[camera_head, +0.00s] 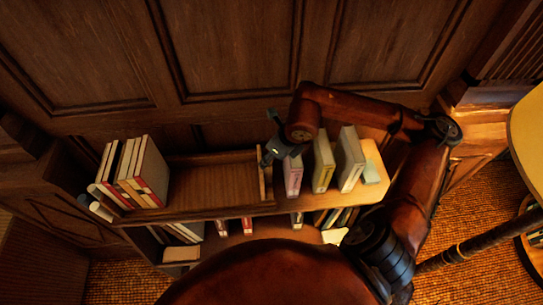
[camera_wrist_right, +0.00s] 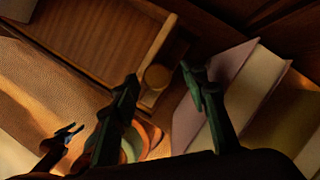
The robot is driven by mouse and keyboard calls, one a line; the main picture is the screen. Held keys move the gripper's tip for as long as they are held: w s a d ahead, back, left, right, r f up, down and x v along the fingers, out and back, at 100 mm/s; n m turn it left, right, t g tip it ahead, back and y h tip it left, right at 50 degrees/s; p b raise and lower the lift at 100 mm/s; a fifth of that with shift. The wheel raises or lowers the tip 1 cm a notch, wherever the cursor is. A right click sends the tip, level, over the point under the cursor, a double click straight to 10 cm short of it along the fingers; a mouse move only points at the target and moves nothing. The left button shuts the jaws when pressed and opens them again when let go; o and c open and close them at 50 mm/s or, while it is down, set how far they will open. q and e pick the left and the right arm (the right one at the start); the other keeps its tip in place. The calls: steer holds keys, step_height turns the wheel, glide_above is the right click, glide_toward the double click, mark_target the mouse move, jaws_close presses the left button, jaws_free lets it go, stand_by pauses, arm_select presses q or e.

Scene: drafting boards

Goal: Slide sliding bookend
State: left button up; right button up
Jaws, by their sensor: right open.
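The sliding bookend (camera_head: 262,184) is a thin upright wooden plate at the right end of a shallow wooden tray (camera_head: 212,186) on top of the shelf. In the right wrist view, a round wooden knob (camera_wrist_right: 156,78) shows beside the bookend's edge (camera_wrist_right: 163,40). My right gripper (camera_head: 268,157) is at the bookend's top, just left of the nearest right-hand book. In the wrist view its fingers (camera_wrist_right: 160,84) are apart, with the knob between them in the picture. I cannot tell whether they touch it. My left gripper is not in view.
Several books (camera_head: 137,172) stand at the tray's left end. A pink-spined book (camera_head: 292,178), a yellow-spined book (camera_head: 323,165) and a pale book (camera_head: 350,160) stand right of the bookend. The tray's middle is empty. A panelled wall (camera_head: 225,60) rises behind.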

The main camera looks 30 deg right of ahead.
steer(key=v, duration=1.2)
stand_by(0.3)
